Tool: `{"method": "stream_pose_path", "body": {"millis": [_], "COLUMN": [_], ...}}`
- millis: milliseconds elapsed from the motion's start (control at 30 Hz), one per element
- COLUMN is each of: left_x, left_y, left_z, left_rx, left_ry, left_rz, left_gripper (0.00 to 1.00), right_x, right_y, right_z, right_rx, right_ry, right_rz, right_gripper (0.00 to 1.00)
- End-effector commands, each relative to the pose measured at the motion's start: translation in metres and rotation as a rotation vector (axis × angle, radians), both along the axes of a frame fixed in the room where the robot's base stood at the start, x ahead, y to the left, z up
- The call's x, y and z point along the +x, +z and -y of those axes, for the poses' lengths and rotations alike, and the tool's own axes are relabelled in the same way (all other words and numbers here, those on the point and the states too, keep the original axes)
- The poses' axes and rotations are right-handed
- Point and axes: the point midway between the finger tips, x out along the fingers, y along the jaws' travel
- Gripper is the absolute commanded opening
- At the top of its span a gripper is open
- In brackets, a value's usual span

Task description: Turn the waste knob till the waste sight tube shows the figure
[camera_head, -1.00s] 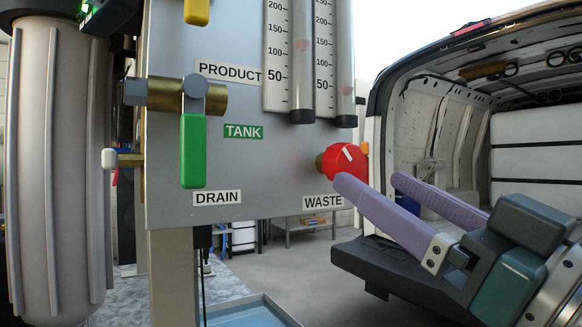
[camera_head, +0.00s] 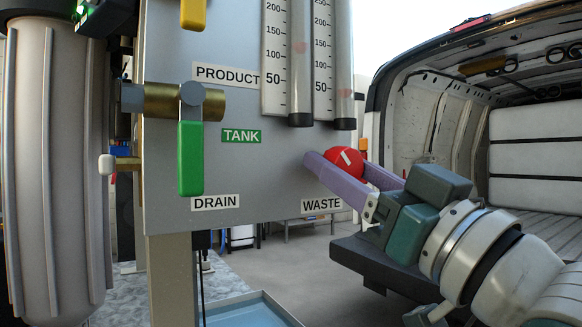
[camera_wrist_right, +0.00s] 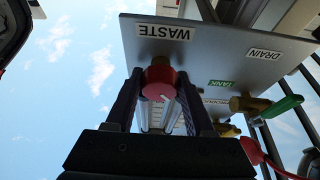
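The red waste knob (camera_head: 344,162), with a white pointer line, sits on the grey panel above the WASTE label (camera_head: 321,205). My right gripper (camera_head: 334,168) has its purple fingers on either side of the knob. In the right wrist view the knob (camera_wrist_right: 158,84) lies between the fingers, with a gap visible on the right; contact on the left is unclear. Two sight tubes with scales rise above. The right tube (camera_head: 344,60) has a faint reddish float near the 50 mark; the left tube (camera_head: 300,70) has one higher. My left gripper is not in view.
A green drain handle (camera_head: 191,158) hangs at the panel's left, below a brass valve. A yellow handle (camera_head: 193,12) is above it. A blue tray (camera_head: 250,310) lies below the panel. An open van (camera_head: 480,120) stands at the right.

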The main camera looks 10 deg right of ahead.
Motion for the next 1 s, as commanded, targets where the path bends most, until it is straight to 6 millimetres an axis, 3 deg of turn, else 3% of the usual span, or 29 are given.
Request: {"method": "stream_pose_path", "body": {"millis": [33,467,767,1000], "left_x": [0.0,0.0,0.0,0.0], "left_y": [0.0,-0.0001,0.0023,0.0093], "left_z": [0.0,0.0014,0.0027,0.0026], "left_rx": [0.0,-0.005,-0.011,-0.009], "left_ry": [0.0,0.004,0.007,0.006], "left_rz": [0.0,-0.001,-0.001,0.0], "left_gripper": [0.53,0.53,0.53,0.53], "right_x": [-0.0001,-0.0002,0.0,0.0003], "right_y": [0.0,-0.0001,0.0007,0.0014], "right_z": [0.0,0.0001,0.0004,0.0009], "right_rx": [0.0,0.0,-0.036,-0.163], "right_ry": [0.0,0.0,0.0,0.0], "right_rz": [0.0,0.0,0.012,0.057], "right_gripper": [0.47,0.0,0.0,0.0]}}
